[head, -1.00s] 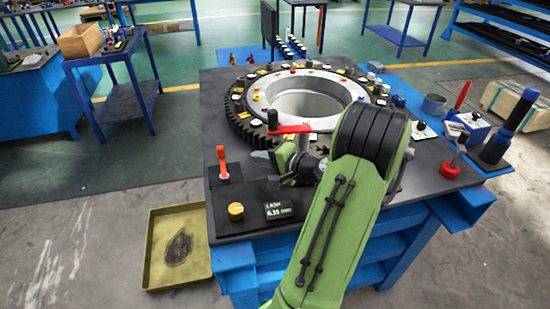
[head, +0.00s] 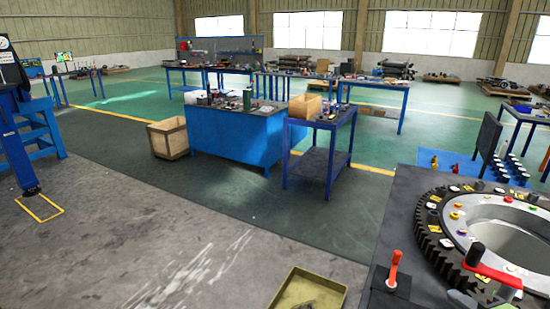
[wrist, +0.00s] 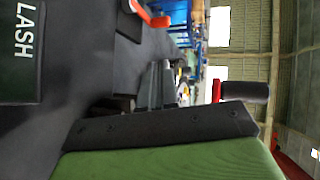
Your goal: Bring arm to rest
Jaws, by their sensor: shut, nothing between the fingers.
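My gripper (head: 463,299) shows only as a small grey part at the bottom right of the head view, by the front of the dark bench top. It is shut with nothing held. Most of my green arm is out of the head view. In the wrist view my green arm housing fills the bottom. An orange lever (head: 393,270) stands upright on the bench to the left of my gripper. A red handle with a black grip (head: 490,268) is just right of and beyond it. A dark LASH display (wrist: 20,50) is close at the left of the wrist view.
A toothed ring (head: 445,235) with a pale inner ring sits on the bench at right. A yellow tray (head: 308,290) lies on the floor left of the bench. A blue side table (head: 312,168) and blue cabinet (head: 235,140) stand beyond. The grey floor at left is open.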

